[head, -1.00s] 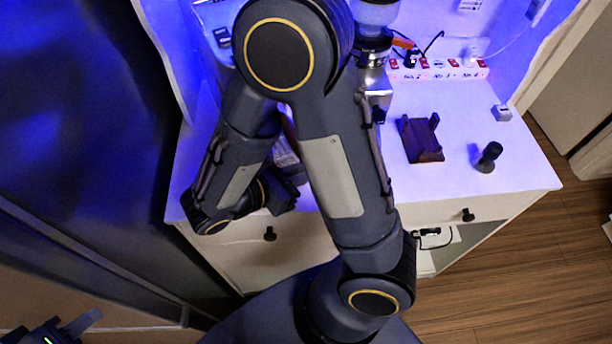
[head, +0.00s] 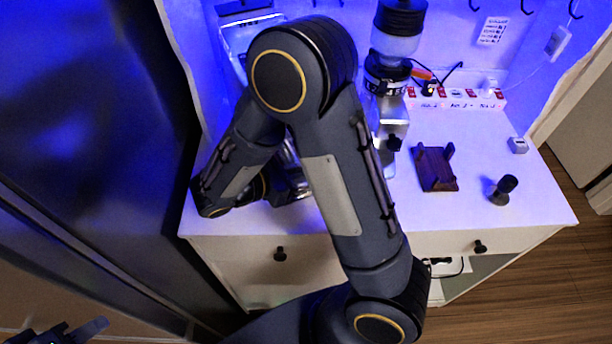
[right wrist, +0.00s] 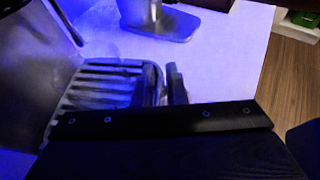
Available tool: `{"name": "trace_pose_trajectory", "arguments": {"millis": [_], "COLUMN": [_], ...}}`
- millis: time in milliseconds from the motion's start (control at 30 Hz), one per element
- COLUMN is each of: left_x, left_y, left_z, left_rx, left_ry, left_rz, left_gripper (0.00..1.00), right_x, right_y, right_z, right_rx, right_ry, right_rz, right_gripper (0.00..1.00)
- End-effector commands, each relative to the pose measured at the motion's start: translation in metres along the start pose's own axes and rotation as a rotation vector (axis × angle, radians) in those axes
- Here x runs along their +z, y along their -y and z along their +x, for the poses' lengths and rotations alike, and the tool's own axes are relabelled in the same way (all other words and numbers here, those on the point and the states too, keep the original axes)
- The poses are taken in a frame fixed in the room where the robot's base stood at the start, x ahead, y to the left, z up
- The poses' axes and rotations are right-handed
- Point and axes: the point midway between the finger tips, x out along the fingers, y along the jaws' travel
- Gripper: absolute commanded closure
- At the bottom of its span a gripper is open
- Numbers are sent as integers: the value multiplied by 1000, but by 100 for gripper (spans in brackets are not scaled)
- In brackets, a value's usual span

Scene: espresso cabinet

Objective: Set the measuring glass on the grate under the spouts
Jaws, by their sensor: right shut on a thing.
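My right arm reaches over the cabinet top, and its gripper (head: 290,182) is low in front of the espresso machine (head: 252,35), mostly hidden by my own arm. In the right wrist view a dark finger (right wrist: 176,84) shows beside the slatted grate (right wrist: 112,68). This gripper is shut on the measuring glass, whose clear outline is barely readable against the slats. I cannot tell whether the glass touches the grate. The spouts are not clearly visible. My left gripper (head: 78,330) is at the bottom left corner, away from the cabinet, cut off by the frame edge.
A coffee grinder (head: 388,75) stands right of the machine; its base (right wrist: 165,27) shows in the right wrist view. A dark wooden stand (head: 436,170), a black-headed tamper (head: 503,190) and a power strip (head: 455,100) are further right.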

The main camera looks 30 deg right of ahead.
Motion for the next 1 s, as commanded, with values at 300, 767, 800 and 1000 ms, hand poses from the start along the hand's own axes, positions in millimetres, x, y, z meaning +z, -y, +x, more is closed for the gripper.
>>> {"name": "trace_pose_trajectory", "arguments": {"millis": [300, 767, 800, 1000], "left_x": [-2, -1, -1, -1], "left_y": [-1, -1, -1, -1], "left_z": [-3, -2, -2, -2], "left_rx": [0, 0, 0, 0], "left_ry": [0, 0, 0, 0], "left_rz": [0, 0, 0, 0], "left_gripper": [64, 64, 64, 64], "right_x": [2, -2, -2, -2], "right_y": [-21, -26, -26, -26], "right_z": [4, 6, 6, 6], "right_rx": [-1, 0, 0, 0], "right_ry": [0, 0, 0, 0], "right_rz": [0, 0, 0, 0], "right_gripper": [100, 100, 100, 74]}}
